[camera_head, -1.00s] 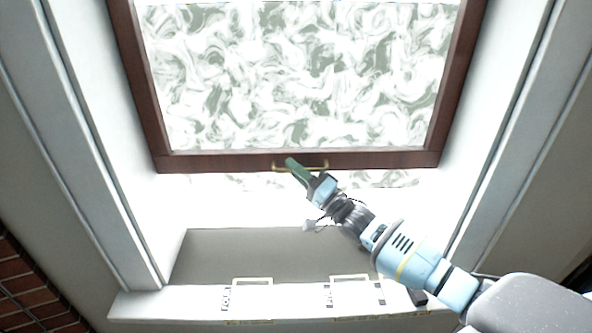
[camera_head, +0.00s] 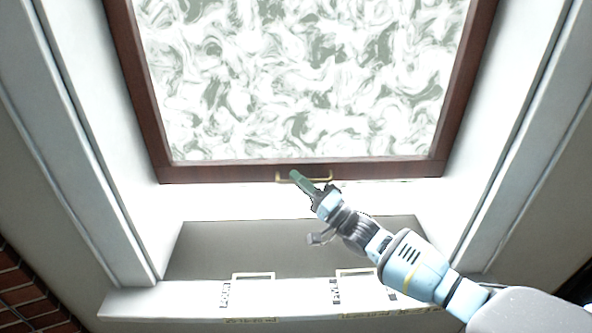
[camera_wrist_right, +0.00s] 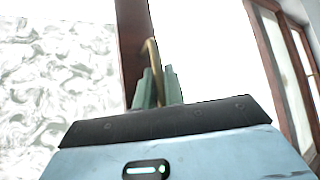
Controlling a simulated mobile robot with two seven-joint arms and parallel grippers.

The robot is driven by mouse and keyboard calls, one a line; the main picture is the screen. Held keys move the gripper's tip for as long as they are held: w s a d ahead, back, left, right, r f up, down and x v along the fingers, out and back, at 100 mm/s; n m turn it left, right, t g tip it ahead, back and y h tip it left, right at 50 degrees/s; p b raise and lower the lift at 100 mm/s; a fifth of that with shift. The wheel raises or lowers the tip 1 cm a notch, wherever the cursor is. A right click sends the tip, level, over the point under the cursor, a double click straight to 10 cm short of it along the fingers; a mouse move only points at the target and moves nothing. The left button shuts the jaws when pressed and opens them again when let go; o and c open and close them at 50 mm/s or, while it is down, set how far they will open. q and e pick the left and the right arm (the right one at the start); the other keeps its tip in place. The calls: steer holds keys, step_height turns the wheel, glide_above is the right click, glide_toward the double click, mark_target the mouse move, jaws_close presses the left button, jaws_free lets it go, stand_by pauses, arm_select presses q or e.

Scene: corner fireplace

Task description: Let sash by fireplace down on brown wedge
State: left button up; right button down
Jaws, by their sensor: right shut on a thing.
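The sash (camera_head: 300,172) is a dark reddish-brown wooden frame around swirled, frosted glass, raised in the window opening in the head view. A brass handle (camera_head: 322,179) sits on its bottom rail. My right gripper (camera_head: 296,176) is shut on this handle with its green fingers. In the right wrist view the fingers (camera_wrist_right: 157,88) close around the brass handle (camera_wrist_right: 152,55) beside the brown rail (camera_wrist_right: 133,40). A bright gap shows between the rail and the sill. I cannot make out a brown wedge in these frames. My left gripper is not in view.
White jambs (camera_head: 90,140) flank the opening. Red brick (camera_head: 30,295) shows at the lower left. In the wrist view another brown-framed window (camera_wrist_right: 285,60) stands at the right.

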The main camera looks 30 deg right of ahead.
step_height(320, 180, down, 10)
steer(key=b, duration=0.5)
steer(key=shift+b, duration=0.3)
steer(key=c, duration=1.8)
jaws_free()
steer(key=shift+o, duration=0.2)
steer(key=shift+r, duration=0.1)
steer(key=shift+s, duration=0.1)
steer(key=s+d+f, duration=0.1)
steer(key=s+d, duration=0.2)
steer(key=s, duration=0.4)
steer(key=s+d+f, duration=0.1)
steer(key=s+d, duration=0.3)
steer(key=s, duration=0.4)
